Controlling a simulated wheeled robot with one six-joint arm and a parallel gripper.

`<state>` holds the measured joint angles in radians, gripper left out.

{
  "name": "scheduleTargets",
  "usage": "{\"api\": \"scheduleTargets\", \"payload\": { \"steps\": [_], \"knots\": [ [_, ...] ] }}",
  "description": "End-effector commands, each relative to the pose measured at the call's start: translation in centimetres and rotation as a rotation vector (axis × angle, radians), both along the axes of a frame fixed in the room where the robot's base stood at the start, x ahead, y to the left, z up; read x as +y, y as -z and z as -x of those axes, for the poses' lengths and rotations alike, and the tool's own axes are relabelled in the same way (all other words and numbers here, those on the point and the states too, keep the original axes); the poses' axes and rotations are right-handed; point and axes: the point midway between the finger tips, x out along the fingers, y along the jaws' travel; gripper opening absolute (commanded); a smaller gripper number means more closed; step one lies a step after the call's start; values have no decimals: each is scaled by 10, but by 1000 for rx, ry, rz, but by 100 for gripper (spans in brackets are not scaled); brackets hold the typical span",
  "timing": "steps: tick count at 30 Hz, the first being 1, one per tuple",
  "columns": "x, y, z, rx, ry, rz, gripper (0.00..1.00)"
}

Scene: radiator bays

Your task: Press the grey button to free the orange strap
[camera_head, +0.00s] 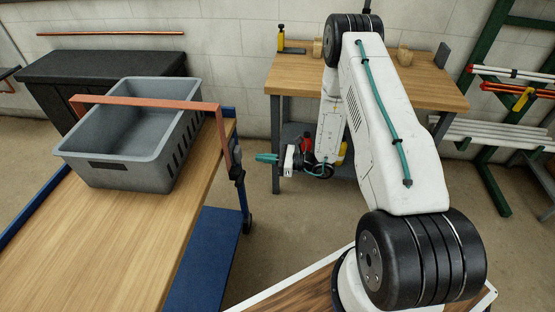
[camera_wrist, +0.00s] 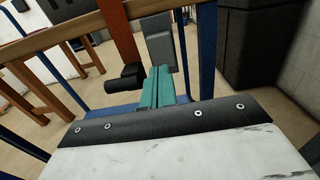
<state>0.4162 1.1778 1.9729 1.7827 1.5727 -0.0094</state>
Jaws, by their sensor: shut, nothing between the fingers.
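The orange strap (camera_head: 150,101) runs over the grey crate (camera_head: 125,183) and down past the right edge of the wooden-topped cart. Its lower end meets a dark buckle (camera_head: 237,173) at the cart's side. In the wrist view the strap (camera_wrist: 118,35) hangs down to a black buckle part (camera_wrist: 125,80). A grey block (camera_wrist: 160,48), seemingly the button, is beside the strap, just beyond my fingertips. My gripper (camera_head: 258,158) has teal fingers, shut and empty, pointing left toward the buckle with a small gap in the head view. The fingers (camera_wrist: 158,76) partly cover the grey block's lower area.
The cart (camera_head: 110,250) has a wooden top and blue frame. A workbench (camera_head: 440,85) with small items stands behind my arm. A dark cabinet (camera_head: 110,65) is at the back left. Floor between cart and bench is clear.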

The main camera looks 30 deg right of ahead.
Motion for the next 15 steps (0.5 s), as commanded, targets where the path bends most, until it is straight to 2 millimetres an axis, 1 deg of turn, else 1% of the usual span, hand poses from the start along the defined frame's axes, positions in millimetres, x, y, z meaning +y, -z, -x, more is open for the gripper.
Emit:
{"api": "scheduleTargets", "payload": {
  "steps": [1, 6, 10, 15],
  "knots": [
    [10, 0, -6, 0, -5, 0, 0],
    [31, 0, -22, 0, -3, 0, 0],
    [40, 0, -29, 0, -2, 0, 0],
    [44, 0, -32, 1, 0, -1, 0]
  ]
}}
